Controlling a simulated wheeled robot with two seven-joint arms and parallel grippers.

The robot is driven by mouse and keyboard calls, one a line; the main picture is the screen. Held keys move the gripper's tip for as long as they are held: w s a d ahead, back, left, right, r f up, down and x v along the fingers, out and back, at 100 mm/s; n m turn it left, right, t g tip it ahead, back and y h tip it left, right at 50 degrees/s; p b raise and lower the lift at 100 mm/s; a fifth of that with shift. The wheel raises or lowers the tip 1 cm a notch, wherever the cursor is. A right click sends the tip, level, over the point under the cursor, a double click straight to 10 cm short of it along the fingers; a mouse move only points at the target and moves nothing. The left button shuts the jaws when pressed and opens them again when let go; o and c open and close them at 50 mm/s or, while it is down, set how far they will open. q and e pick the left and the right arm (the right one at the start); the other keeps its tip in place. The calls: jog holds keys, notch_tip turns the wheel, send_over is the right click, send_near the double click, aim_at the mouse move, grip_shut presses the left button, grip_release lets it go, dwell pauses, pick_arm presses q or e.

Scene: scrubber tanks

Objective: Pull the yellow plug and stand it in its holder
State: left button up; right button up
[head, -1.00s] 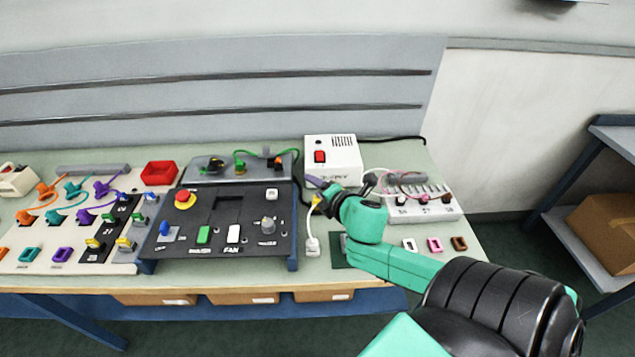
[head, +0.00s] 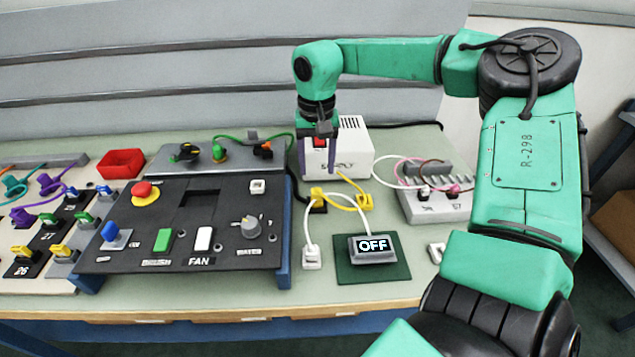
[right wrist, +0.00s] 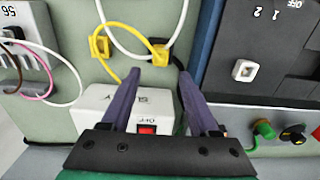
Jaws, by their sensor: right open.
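My right gripper (head: 318,168) points down above the plug, purple fingers apart and empty. In the right wrist view my right gripper (right wrist: 158,78) is open. My left gripper is out of view.
A white supply box (head: 345,150) with a red switch stands close behind the fingers. The black control panel (head: 180,240) is left of the plug. A display reading OFF (head: 374,246) lies in front on a green mat. A white terminal strip (head: 435,205) is at right.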

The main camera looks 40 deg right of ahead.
aim_at(316, 191)
notch_tip(316, 191, down, 9)
jog(key=b, duration=0.6)
jog(key=shift+b, duration=0.3)
dwell(0.6)
grip_shut()
dwell(0.9)
dwell(0.4)
